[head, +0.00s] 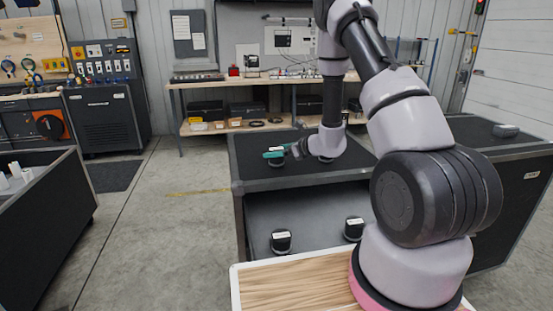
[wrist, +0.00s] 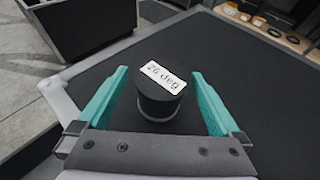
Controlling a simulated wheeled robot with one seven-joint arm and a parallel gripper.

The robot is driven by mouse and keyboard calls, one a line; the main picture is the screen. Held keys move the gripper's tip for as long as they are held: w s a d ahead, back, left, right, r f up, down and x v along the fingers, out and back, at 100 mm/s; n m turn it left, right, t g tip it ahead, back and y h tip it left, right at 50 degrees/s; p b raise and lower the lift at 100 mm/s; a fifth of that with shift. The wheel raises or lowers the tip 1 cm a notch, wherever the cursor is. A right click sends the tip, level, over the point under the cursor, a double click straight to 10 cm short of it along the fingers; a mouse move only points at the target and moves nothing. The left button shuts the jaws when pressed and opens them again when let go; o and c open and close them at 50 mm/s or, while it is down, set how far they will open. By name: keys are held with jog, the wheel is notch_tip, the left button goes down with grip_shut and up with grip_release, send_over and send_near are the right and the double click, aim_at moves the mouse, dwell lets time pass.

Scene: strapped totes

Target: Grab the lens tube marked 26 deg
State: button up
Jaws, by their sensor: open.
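The lens tube marked 26 deg (wrist: 160,101) is a short black cylinder with a white label on top and a pale ring near its base. It stands upright on the dark top of a cart or tote. My gripper (wrist: 160,73) is open, with one teal finger on the left of the tube and one on the right. Gaps show between the tube and both fingers. In the head view my gripper (head: 274,154) is small, over the left part of the dark top, and the tube there is hard to make out.
Two more black tubes with pale labels stand on the lower grey shelf, one at left (head: 281,242) and one at right (head: 354,229). Another dark piece (head: 326,159) sits on the upper surface, partly behind my arm. A workbench (head: 270,84) stands behind.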

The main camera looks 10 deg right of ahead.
jog(key=x, duration=0.4)
jog(key=shift+d+f, duration=0.15)
jog(key=c, duration=1.4)
grip_shut()
